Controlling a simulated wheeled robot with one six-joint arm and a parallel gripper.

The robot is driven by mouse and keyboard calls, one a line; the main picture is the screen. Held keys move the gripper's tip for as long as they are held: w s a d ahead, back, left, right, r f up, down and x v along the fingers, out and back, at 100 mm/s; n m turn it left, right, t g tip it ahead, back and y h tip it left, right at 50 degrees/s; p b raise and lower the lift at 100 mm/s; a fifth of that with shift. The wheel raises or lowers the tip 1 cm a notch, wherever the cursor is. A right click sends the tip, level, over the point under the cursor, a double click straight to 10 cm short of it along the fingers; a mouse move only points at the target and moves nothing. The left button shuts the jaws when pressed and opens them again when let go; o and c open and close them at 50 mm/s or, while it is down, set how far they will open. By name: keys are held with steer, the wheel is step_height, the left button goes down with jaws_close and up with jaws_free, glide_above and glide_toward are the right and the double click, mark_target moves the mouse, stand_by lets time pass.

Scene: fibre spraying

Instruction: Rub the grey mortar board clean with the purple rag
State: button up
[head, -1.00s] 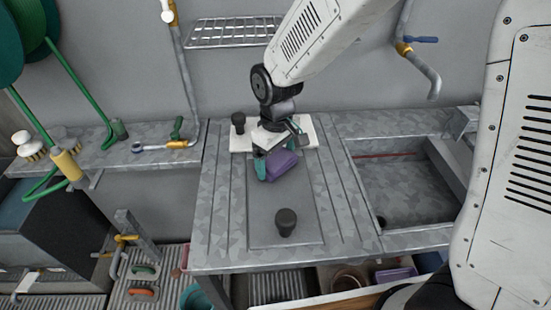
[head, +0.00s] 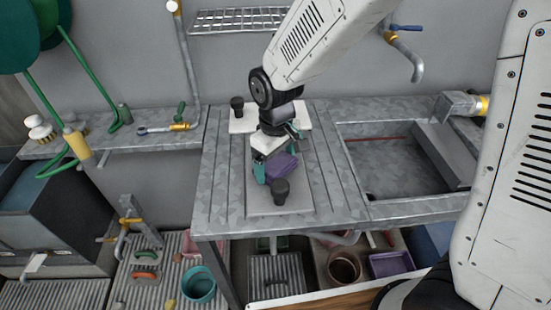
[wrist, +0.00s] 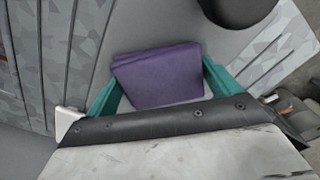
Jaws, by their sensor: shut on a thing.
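The purple rag (head: 281,167) is a folded pad between the teal fingers of my gripper (head: 276,162). My gripper is shut on it, pointing down over the grey mortar board (head: 298,205). The rag also shows in the wrist view (wrist: 158,75), with a finger on each side. The mortar board is a flat grey panel on the metal bench, and it fills the area around the rag in the wrist view (wrist: 150,25). The rag appears to be at the board's surface; contact is hidden. I cannot make out marks on the board.
A black knob-like piece (head: 280,192) stands on the board just in front of the rag. A white board (head: 240,122) with another black knob (head: 237,104) lies behind. An open sink (head: 395,180) is at the right. Pipes (head: 190,80) run up the wall.

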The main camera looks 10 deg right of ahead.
steer(key=shift+s, duration=0.4)
steer(key=shift+s+r, duration=0.15)
steer(key=shift+r, duration=3.9)
